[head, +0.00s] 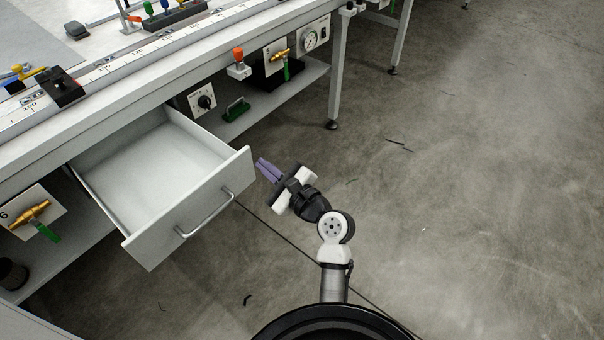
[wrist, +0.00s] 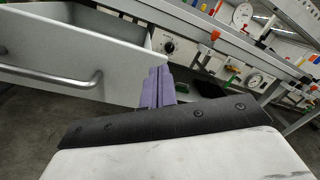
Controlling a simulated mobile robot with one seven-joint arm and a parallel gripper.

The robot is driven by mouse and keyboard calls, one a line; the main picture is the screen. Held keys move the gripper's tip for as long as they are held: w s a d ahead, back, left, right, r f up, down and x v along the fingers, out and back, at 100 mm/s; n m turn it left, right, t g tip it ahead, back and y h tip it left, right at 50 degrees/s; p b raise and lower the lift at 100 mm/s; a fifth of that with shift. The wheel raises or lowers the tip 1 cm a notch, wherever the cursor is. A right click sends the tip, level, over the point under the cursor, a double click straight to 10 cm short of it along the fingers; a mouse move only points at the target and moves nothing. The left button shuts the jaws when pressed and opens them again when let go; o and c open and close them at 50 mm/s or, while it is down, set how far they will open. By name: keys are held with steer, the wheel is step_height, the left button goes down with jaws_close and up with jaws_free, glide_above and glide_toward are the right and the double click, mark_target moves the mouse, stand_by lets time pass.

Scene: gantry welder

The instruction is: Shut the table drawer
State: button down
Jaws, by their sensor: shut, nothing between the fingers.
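The table drawer (head: 150,170) is pulled well out from under the workbench, and its inside looks empty. Its light grey front panel (head: 190,212) carries a curved metal bar handle (head: 205,215). My gripper (head: 265,169), with purple fingers, is shut and empty just off the right end of the front panel. In the wrist view the drawer front (wrist: 125,75) fills the upper left, with its handle (wrist: 50,77) at the left edge. The fingertips (wrist: 158,72) show close to the panel's right end there; I cannot tell if they touch it.
The workbench (head: 130,85) runs along the upper left, with a leg (head: 338,70) at its right end. A lower shelf (head: 270,100) holds valves, a gauge (head: 311,39) and a green-handled part. A dark cable lies on the floor below my arm.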

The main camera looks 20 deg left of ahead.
mark_target(248, 169)
steer(key=s+d+f+m+g, duration=0.2)
steer(key=s+d+f+m, duration=0.3)
steer(key=d, duration=0.4)
steer(key=shift+m, duration=0.4)
steer(key=x, duration=0.5)
steer(key=p+x, duration=0.1)
steer(key=x, duration=0.3)
steer(key=w+f+p+x, duration=0.1)
steer(key=x, duration=0.4)
steer(key=shift+w, duration=0.2)
steer(key=shift+a, duration=0.1)
steer(key=shift+w+a+r+p, duration=0.1)
steer(key=shift+w+a+p, duration=0.1)
steer(key=shift+p, duration=0.1)
steer(key=x, duration=0.9)
steer(key=b+x, duration=0.1)
steer(key=x, duration=0.9)
steer(key=r+x, duration=0.1)
steer(key=x, duration=0.8)
steer(key=shift+w+a+f+b, duration=0.1)
steer(key=shift+a+f+b, duration=0.1)
steer(key=shift+a+b, duration=0.2)
steer(key=shift+w+a, duration=0.15)
steer(key=shift+a, duration=0.15)
steer(key=shift+w+r, duration=0.1)
steer(key=shift+r, duration=0.25)
